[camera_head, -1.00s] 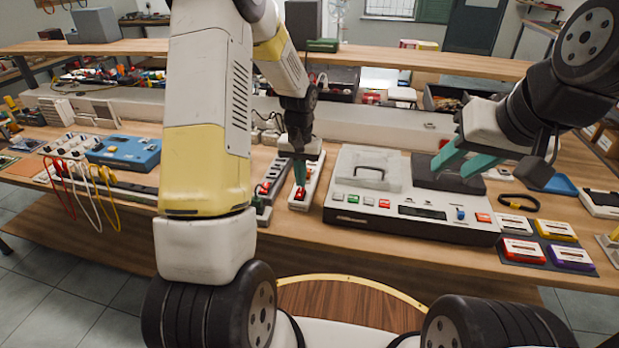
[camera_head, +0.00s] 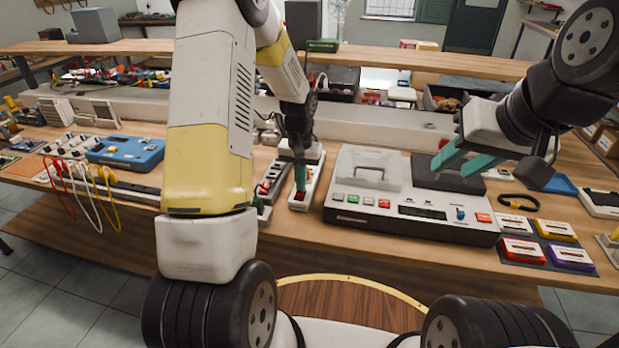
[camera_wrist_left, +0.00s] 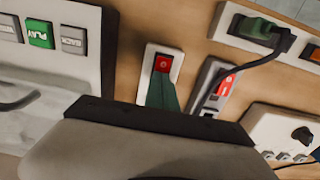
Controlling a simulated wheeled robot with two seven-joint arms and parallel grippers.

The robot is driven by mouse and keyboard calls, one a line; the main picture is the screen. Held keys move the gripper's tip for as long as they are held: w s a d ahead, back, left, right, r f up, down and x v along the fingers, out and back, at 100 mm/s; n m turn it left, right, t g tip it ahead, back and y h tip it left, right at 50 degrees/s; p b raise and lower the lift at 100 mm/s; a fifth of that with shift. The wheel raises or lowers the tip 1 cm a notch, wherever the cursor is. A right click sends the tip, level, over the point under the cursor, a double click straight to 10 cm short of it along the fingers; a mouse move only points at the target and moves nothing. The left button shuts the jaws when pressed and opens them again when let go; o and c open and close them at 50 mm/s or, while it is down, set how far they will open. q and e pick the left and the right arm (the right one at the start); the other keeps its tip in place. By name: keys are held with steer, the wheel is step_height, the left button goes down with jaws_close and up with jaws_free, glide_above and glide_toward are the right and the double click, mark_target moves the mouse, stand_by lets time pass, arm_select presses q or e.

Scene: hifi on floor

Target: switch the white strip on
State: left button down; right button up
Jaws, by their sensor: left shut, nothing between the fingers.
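The white strip (camera_head: 310,190) lies on the workbench left of the big white deck, pointing away from me. Its red rocker switch (camera_head: 300,197) is at the near end and also shows in the left wrist view (camera_wrist_left: 163,63). My left gripper (camera_head: 300,187) is shut and empty, pointing down over the strip with its teal fingertips at the switch. In the left wrist view the fingers (camera_wrist_left: 162,92) reach to the switch's edge; I cannot tell whether they touch it. The strip's far part is hidden under my gripper. My right gripper (camera_head: 452,170) is open above the deck's right side.
A grey strip (camera_wrist_left: 212,85) with its own red switch (camera_wrist_left: 226,85) lies close beside the white one. The deck (camera_head: 370,212) stands right of it. A blue box (camera_head: 125,152) and hanging cables are at the left; coloured cassettes (camera_head: 522,250) are at the right.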

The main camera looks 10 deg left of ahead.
arm_select(q)
steer(key=shift+r, duration=3.45)
steer(key=s+d+r+t+h, duration=0.1)
steer(key=s+r+t, duration=0.3)
steer(key=s+r, duration=1.25)
steer(key=s+d+r+t+h, duration=0.1)
steer(key=s+r+t, duration=0.1)
steer(key=s+r, duration=0.2)
steer(key=s, duration=0.3)
steer(key=shift+s, duration=0.4)
steer(key=shift+w+d, duration=0.1)
